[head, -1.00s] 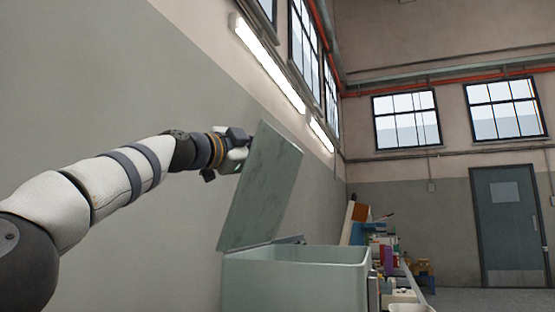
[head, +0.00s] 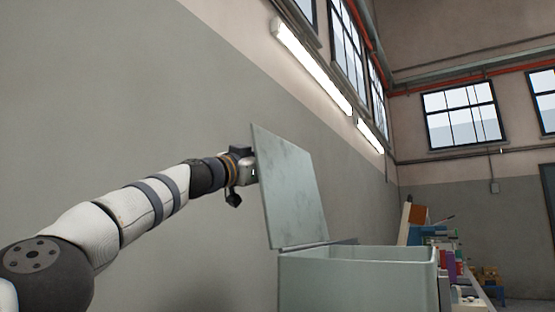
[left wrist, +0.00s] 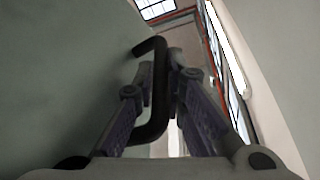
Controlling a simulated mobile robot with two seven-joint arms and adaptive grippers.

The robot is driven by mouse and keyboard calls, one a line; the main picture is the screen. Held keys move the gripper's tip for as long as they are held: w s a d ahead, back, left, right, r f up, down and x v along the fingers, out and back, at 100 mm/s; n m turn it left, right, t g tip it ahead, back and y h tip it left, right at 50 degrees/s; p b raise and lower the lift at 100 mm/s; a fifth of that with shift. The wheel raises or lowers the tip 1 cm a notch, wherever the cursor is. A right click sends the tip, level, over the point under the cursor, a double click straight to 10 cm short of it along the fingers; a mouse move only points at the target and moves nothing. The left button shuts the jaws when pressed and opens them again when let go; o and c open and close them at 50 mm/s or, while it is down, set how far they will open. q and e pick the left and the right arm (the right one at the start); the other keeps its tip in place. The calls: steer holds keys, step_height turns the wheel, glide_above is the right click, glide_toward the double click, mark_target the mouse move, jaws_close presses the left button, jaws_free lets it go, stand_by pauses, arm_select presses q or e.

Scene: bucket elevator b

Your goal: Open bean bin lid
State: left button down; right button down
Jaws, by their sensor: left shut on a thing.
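The bean bin (head: 355,280) is a pale green-grey box at the lower middle of the head view. Its flat lid (head: 292,185) stands up from the hinge at the bin's left edge, leaning a little back to the left past upright. My left gripper (head: 250,172) is at the lid's left side, near its upper part. In the left wrist view, a dark bent handle (left wrist: 156,95) on the lid (left wrist: 60,80) lies between the fingers of my left gripper (left wrist: 172,80), which is shut on it. The bin's inside is hidden. My right gripper is out of view.
A grey wall (head: 130,110) runs along the left, behind the lid and my left arm. A bench (head: 484,288) with several small items extends beyond the bin on the right. The air above the bin is clear.

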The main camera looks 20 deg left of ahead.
arm_select(q)
steer(key=shift+f, duration=0.1)
stand_by(0.3)
steer(key=c, duration=1.9)
jaws_free()
steer(key=shift+a, duration=0.1)
steer(key=shift+v, duration=5.9)
